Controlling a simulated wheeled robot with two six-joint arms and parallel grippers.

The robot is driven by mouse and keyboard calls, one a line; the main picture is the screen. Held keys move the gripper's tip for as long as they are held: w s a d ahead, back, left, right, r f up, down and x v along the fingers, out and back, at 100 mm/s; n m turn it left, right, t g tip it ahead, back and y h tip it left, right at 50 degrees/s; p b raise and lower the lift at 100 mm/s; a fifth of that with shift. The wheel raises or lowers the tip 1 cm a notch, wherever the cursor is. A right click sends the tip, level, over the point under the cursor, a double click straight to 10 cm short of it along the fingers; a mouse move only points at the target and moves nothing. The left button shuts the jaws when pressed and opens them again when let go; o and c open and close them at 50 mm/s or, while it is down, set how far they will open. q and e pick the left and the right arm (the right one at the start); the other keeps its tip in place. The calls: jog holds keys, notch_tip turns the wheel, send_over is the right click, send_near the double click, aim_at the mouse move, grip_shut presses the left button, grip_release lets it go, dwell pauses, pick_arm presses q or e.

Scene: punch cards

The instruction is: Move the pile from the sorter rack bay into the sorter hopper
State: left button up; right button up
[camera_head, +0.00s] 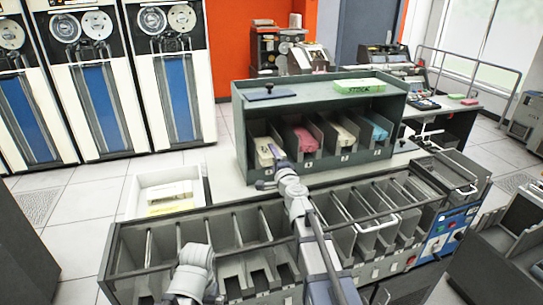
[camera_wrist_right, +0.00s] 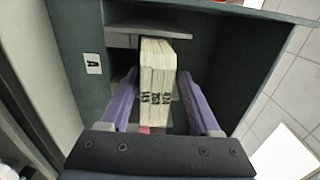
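A cream pile of punch cards (camera_wrist_right: 155,80) stands in the bay marked A of the sorter rack (camera_wrist_right: 92,35), with dark numbers on its front edge. In the head view this pile (camera_head: 265,150) is in the leftmost rack bay. My right gripper (camera_head: 268,182) is at that bay's mouth. In the right wrist view its purple fingers (camera_wrist_right: 158,85) are open, one on each side of the pile, with narrow gaps. The sorter hopper seems to be the dark tray with a metal frame (camera_head: 446,172) at the sorter's right end.
Several other piles, including a red one (camera_head: 306,138) and a teal one (camera_head: 376,130), fill neighbouring bays. A green box (camera_head: 358,86) lies on the rack top. The sorter's row of pockets (camera_head: 150,250) spans the front. A white tray (camera_head: 150,190) is at left.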

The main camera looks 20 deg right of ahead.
jog(key=shift+r, duration=0.15)
jog(key=shift+r+p, duration=0.2)
jog(key=shift+p, duration=0.15)
grip_shut()
dwell(0.5)
dwell(0.6)
jog(key=shift+s, duration=0.1)
dwell(0.3)
